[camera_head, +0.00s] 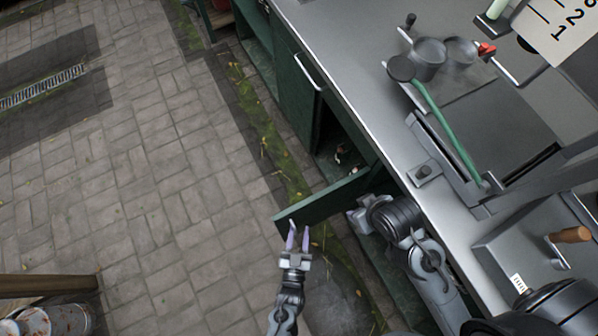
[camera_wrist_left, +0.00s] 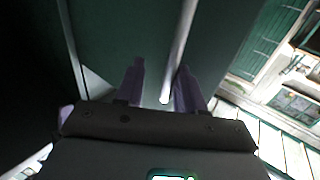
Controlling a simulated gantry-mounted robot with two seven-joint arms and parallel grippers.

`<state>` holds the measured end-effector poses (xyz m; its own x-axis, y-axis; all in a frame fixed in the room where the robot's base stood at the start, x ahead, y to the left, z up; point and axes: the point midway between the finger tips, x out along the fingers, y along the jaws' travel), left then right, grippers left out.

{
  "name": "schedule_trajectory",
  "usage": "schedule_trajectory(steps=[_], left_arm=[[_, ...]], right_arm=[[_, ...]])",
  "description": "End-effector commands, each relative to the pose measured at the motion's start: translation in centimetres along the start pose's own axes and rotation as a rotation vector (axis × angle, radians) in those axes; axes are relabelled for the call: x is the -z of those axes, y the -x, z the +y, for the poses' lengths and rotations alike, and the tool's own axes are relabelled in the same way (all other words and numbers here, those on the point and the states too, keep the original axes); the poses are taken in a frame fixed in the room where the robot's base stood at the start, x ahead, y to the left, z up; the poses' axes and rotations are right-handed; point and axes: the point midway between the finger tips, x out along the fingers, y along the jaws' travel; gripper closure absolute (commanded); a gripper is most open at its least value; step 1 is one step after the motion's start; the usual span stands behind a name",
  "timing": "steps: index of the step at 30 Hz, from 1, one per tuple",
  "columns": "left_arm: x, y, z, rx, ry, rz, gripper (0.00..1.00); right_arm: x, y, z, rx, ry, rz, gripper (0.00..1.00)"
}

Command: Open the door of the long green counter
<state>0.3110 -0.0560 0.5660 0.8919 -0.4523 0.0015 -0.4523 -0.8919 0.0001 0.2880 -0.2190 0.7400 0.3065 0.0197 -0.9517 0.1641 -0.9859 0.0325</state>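The long green counter has a grey metal top (camera_head: 350,62) and green doors along its front. One green door (camera_head: 322,201) stands swung out over the paving, with a dark compartment (camera_head: 340,150) showing behind it. My left gripper (camera_head: 298,238) is at the door's outer face near its free edge. In the left wrist view, a pale bar handle (camera_wrist_left: 182,45) runs down the green panel and ends between the two parted purple fingers (camera_wrist_left: 160,90). I cannot tell whether they touch it. My right gripper (camera_head: 360,218) is beside the counter front; its fingers are unclear.
Another door with a bar handle (camera_head: 308,72) is closed farther along. Metal cups (camera_head: 430,58) and a green-handled tool (camera_head: 445,125) are on the counter. A wooden-handled item (camera_head: 570,235) lies at right. Open paving (camera_head: 150,180) fills the left. A bucket (camera_head: 65,320) stands lower left.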

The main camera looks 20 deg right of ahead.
Motion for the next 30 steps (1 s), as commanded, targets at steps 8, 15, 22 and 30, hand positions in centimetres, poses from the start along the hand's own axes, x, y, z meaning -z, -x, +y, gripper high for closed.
schedule_trajectory(steps=[8,15,22,30], left_arm=[[0.1,4.1,0.0,-0.001,-0.001,-0.004,0.62],[0.1,8.0,0.0,-0.003,-0.001,-0.004,0.62],[0.0,10.0,0.0,-0.003,0.0,-0.002,0.62],[0.0,10.3,0.0,-0.003,0.0,-0.001,0.62]], right_arm=[[0.3,1.0,0.0,0.0,0.0,0.0,0.57],[0.5,1.6,0.1,-0.002,0.002,0.0,0.57],[0.6,1.9,0.2,-0.004,0.005,0.0,0.57],[0.6,1.9,0.2,-0.004,0.004,-0.001,0.57]])
